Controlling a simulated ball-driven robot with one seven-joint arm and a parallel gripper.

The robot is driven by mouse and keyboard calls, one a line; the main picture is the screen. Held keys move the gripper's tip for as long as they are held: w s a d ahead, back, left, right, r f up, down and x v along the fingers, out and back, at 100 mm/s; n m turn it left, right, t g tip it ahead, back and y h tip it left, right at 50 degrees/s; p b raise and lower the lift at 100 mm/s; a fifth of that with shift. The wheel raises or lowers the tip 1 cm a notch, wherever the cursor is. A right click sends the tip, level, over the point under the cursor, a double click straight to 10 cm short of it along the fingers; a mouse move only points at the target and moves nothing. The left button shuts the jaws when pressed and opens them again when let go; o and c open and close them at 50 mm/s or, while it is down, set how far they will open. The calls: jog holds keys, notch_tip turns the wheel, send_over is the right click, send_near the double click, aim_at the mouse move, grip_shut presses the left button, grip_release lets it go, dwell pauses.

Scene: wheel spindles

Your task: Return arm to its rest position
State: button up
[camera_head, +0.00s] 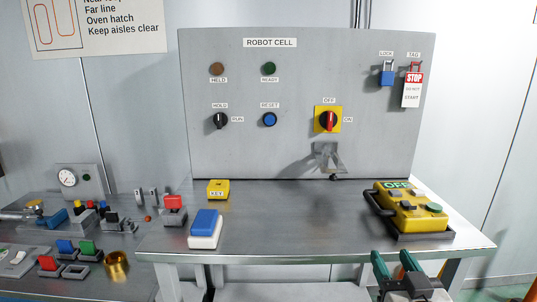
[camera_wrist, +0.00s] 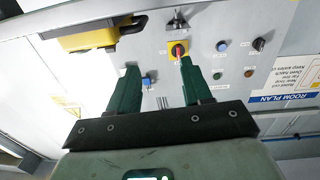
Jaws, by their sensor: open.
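My gripper (camera_head: 393,260) shows at the bottom right of the head view, just off the front edge of the steel table (camera_head: 300,215). Its two green fingers stand apart with nothing between them. In the wrist view the gripper (camera_wrist: 158,70) is also open and empty, in front of the upside-down panel. My arm's other links are mostly out of view. The yellow pendant (camera_head: 412,208) lies on its dark base at the table's right, beyond the gripper and apart from it.
The grey ROBOT CELL panel (camera_head: 300,140) stands behind the table, with a red-handled switch (camera_head: 328,120), blue padlock (camera_head: 387,76) and STOP tag (camera_head: 412,90). A yellow KEY block (camera_head: 218,190) and blue-white block (camera_head: 205,228) sit at left. The table's middle is clear.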

jog(key=s+d+f+g+p, duration=0.25)
jog(key=s+f+g, duration=0.25)
jog(key=s+f, duration=0.25)
jog(key=s+d+f+g+p, duration=0.2)
jog(key=s+d+f+g, duration=0.15)
jog(key=s+f, duration=0.35)
jog(key=s+a+f+g+p, duration=0.1)
jog(key=s+f+g, duration=0.3)
jog(key=s, duration=0.5)
jog(key=s+f+g+p, duration=0.2)
jog(key=s+f+g, duration=0.1)
jog(key=s, duration=0.7)
jog(key=shift+s+a+f+g+y, duration=0.2)
jog(key=shift+a+f+g+y, duration=0.2)
jog(key=shift+g, duration=0.35)
jog(key=shift+w+r, duration=0.1)
jog(key=shift+c, duration=0.6)
